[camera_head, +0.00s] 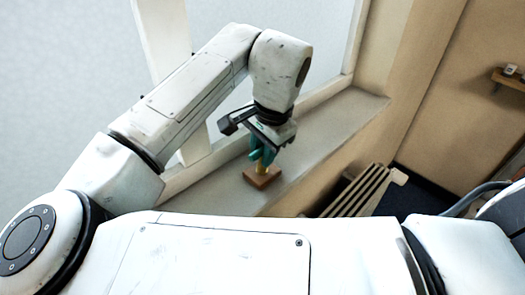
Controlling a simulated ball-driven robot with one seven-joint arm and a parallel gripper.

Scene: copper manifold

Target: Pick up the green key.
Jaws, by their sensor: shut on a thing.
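My gripper (263,152) points down over the window sill (325,138) in the head view. Its teal fingers are shut on a small yellowish thing (261,169) that shows just below and between the fingertips. I cannot tell from this view whether that is the green key; no separate green key shows. The yellowish thing stands at a small brown block (262,178) on the sill, right under the fingers. Whether it touches the block or is just above it is hard to tell.
A window frame (345,85) runs behind the sill. A slatted radiator (355,190) stands below the sill on the right. A small wall shelf (508,80) with small items is at the far right. The sill right of the block is clear.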

